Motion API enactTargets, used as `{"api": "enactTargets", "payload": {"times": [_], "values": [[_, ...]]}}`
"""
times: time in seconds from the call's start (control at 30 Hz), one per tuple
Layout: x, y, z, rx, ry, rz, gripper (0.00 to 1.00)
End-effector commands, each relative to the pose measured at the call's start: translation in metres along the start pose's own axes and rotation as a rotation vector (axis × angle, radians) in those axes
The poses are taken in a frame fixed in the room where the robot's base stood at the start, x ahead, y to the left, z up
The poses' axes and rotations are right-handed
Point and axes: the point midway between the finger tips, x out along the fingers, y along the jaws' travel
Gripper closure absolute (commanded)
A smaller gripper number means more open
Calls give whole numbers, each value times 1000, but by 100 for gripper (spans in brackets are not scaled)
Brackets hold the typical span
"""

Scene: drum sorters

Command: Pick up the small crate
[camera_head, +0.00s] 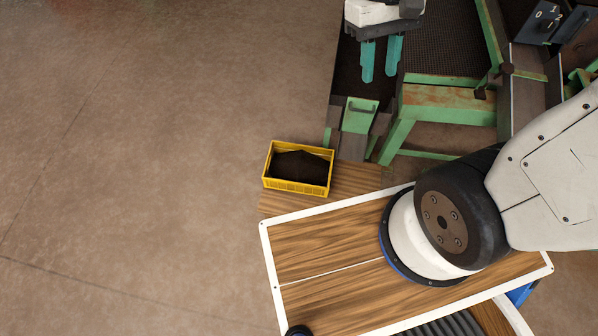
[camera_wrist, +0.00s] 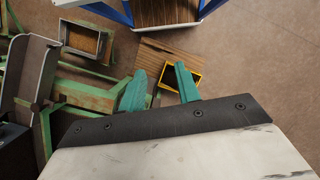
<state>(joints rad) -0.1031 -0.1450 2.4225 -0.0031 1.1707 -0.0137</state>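The small crate (camera_head: 296,188) is yellow with slatted sides and a dark inside. It sits upright on a wooden board, left of centre in the head view. In the wrist view the crate (camera_wrist: 169,82) is partly hidden behind one finger. My gripper (camera_head: 379,78) has two teal fingers that stand apart with nothing between them. It is above and to the right of the crate in the head view, over the green-framed machine and clear of the crate. The wrist view shows the same open fingers (camera_wrist: 160,68).
A green-framed machine (camera_head: 447,103) with a dark belt stands right of the crate. A green handled part (camera_head: 358,115) juts out close to it. My wooden-topped base lies below the crate in the head view. The floor (camera_head: 130,150) at left is clear.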

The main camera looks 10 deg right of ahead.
Motion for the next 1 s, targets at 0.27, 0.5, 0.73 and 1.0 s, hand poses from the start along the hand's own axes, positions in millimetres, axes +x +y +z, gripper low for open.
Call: {"api": "enactTargets", "payload": {"times": [0.27,0.5,0.73,1.0], "values": [[60,-15,-85,-98,-113,12,67],[137,-31,-154,-200,-169,20,67],[235,-47,-208,-312,-196,25,67],[374,-63,-249,-461,-197,30,67]]}}
